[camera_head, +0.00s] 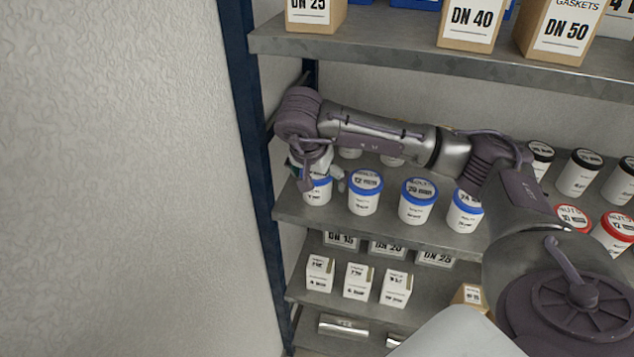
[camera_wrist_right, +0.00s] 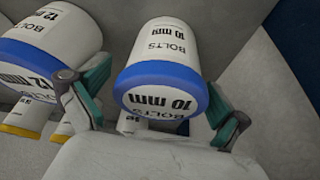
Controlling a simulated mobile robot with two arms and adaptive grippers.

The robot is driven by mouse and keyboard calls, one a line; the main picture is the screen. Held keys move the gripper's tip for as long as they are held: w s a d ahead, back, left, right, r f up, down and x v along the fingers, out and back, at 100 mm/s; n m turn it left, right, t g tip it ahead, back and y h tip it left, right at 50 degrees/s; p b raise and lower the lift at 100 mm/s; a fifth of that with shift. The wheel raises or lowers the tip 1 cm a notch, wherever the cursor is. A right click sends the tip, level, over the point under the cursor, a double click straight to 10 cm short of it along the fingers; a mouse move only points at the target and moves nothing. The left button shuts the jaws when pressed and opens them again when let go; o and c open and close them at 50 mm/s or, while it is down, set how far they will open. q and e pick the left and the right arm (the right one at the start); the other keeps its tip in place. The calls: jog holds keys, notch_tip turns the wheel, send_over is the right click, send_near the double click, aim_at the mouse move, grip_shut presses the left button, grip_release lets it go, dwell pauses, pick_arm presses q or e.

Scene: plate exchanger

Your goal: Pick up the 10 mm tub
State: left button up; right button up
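The 10 mm tub (camera_wrist_right: 165,50) is white with a blue lid and black "BOLTS 10 mm" lettering. It stands at the left end of the middle shelf, and in the head view (camera_head: 317,193) my gripper partly covers its top. My right gripper (camera_head: 322,178) is at the tub's lid. In the right wrist view, its two teal-padded fingers (camera_wrist_right: 155,98) are apart, one on each side of the lid, with visible gaps. The left gripper is not in view.
The 12 mm tub (camera_head: 365,192) stands close beside it, followed by the 20 mm tub (camera_head: 418,201) and another blue-lidded tub (camera_head: 465,210). The upper shelf (camera_head: 400,55) is above my arm. A blue upright (camera_head: 250,130) and a wall (camera_head: 120,180) are to the left.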

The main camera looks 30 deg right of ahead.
jog(key=c, duration=1.6)
jog(key=shift+c, duration=1.1)
jog(key=shift+w+r, duration=0.1)
jog(key=shift+r, duration=0.1)
